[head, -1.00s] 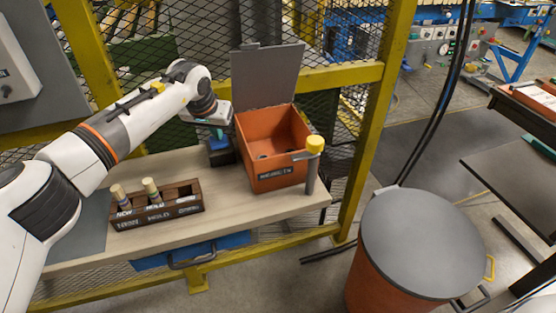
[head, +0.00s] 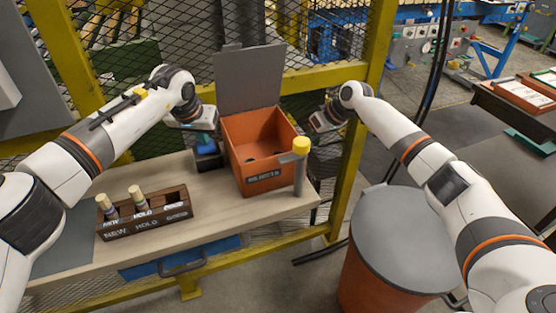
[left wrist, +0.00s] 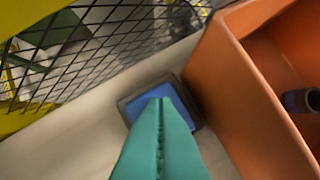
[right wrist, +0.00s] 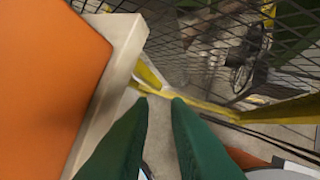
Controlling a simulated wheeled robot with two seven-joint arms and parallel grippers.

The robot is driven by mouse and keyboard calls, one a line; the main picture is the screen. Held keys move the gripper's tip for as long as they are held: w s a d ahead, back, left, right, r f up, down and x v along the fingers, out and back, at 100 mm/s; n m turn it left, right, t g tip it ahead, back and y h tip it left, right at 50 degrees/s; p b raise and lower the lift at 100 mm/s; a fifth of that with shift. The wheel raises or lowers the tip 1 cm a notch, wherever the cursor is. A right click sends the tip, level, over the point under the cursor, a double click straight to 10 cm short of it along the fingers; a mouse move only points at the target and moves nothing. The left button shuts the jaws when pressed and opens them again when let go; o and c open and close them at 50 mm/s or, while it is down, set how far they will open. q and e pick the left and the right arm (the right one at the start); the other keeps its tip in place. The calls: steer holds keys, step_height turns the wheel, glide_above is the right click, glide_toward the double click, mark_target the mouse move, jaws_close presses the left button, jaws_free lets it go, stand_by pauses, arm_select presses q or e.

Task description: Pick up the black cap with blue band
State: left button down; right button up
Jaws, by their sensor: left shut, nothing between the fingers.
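A dark cap with a blue-grey band (left wrist: 301,101) lies inside the orange bin (left wrist: 228,75), at the right edge of the left wrist view. In the head view the bin (head: 268,180) stands open on the bench, with small dark shapes on its floor too small to tell apart. My left gripper (head: 206,141) is outside the bin, to its left, above a dark block with a blue top (head: 208,161). Its green fingers (left wrist: 160,100) are together and empty. My right gripper (head: 318,124) is beside the bin's right side; its fingers (right wrist: 160,98) are apart with nothing between.
A grey lid (head: 250,77) stands raised behind the bin. A grey post with a yellow top (head: 301,146) stands at its front right corner. A wooden rack (head: 146,217) holds two light-topped pieces. A mesh fence (head: 330,42) runs behind; a lidded drum (head: 400,240) stands right.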

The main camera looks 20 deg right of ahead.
step_height(320, 180, up, 12)
steer(key=s+n+y, duration=0.1)
steer(key=n, duration=0.1)
steer(key=s+a+r+n+g+y, duration=0.1)
steer(key=s+a+r+n+g, duration=0.2)
steer(key=a+r, duration=0.35)
steer(key=s+a+r+n, duration=0.3)
steer(key=a+r+n, duration=0.2)
steer(key=a+r, duration=0.15)
steer(key=shift+s+d+f+n+g+h, duration=0.2)
steer(key=shift+f+n+h, duration=0.8)
steer(key=shift+f, duration=2.6)
steer(key=shift+w+d+f+n+g+h, duration=0.15)
steer(key=shift+f+n+g+h, duration=0.35)
steer(key=shift+f+h, duration=1.95)
steer(key=shift+s+d+f+n+g+h, duration=0.15)
steer(key=shift+f+n, duration=0.75)
steer(key=shift+f, duration=3.8)
jaws_close()
